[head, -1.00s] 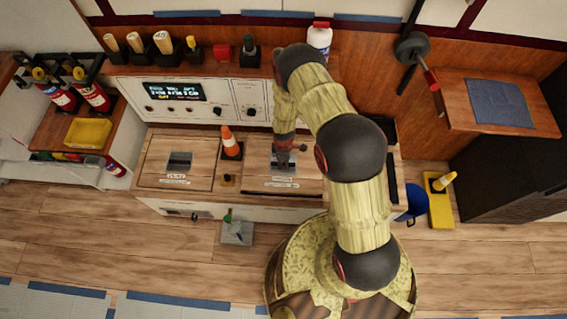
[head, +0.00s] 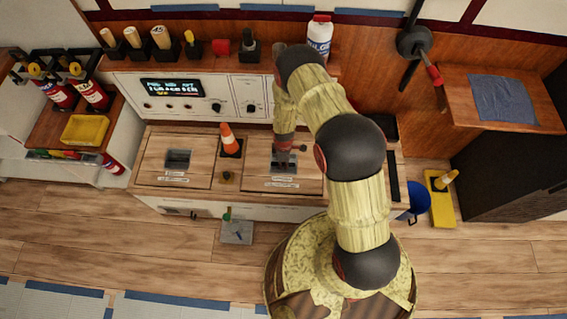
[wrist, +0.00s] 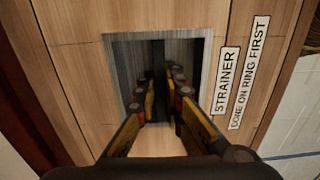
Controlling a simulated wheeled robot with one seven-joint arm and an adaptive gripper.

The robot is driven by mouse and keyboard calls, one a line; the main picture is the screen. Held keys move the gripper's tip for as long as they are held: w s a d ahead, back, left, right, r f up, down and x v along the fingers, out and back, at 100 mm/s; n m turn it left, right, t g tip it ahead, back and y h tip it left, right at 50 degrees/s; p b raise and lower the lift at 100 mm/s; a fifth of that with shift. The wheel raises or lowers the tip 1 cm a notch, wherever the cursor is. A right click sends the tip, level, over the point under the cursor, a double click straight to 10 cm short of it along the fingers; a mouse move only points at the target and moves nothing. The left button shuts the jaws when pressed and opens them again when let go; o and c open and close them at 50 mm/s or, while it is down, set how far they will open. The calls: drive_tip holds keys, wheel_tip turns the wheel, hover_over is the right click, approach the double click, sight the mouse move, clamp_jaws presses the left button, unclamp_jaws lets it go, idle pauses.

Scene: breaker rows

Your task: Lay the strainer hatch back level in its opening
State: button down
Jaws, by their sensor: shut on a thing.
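The strainer hatch (head: 256,165) is the right-hand wooden panel in the counter top in the head view, and it looks about level with the wood around it. My gripper (head: 284,164) reaches down into the hatch's square metal pull recess (wrist: 123,65). In the wrist view my gripper's fingers (wrist: 160,92) are inside that recess, shut on the hatch's pull, which is mostly hidden between them. My arm covers part of the hatch's right side.
An orange cone (head: 228,136) stands on a black base behind and left of the hatch. A second hatch (head: 150,158) lies to the left. A control panel (head: 195,100) rises behind. A blue bucket (head: 419,196) and yellow stand (head: 441,210) are on the floor at right.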

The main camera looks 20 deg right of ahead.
drive_tip(key=shift+w+f+b, duration=0.1)
drive_tip(key=shift+f+b, duration=0.3)
drive_tip(key=shift+f, duration=0.15)
drive_tip(key=c, duration=1.8)
unclamp_jaws()
drive_tip(key=shift+c, duration=0.2)
drive_tip(key=shift+s+f, duration=0.1)
drive_tip(key=shift+s, duration=0.1)
wheel_tip(320, 180, up, 12)
drive_tip(key=shift+w+r, duration=0.1)
drive_tip(key=shift+w, duration=0.05)
